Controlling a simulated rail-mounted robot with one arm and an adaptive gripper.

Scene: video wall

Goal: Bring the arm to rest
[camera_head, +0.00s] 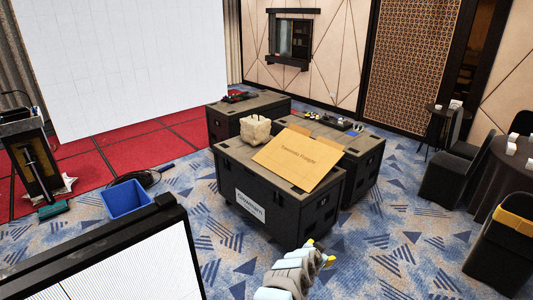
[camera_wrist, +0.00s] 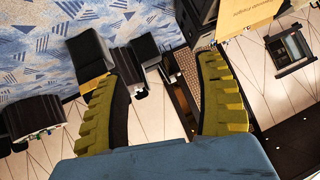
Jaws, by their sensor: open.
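My gripper (camera_head: 321,251) shows at the bottom of the head view, at the end of my pale grey-blue arm, in front of the nearest black case. Only small yellow parts of it show there. In the wrist view, its two ridged yellow fingers (camera_wrist: 156,68) stand wide apart. Nothing is held between them. Carpet, dark furniture and the panelled wall show far beyond the fingers, tilted in the picture.
Two more cases stand behind. A blue bin (camera_head: 126,200) and a dark-framed panel (camera_head: 130,265) are left. Chairs (camera_head: 453,180) and a table stand right. Carpet between is clear.

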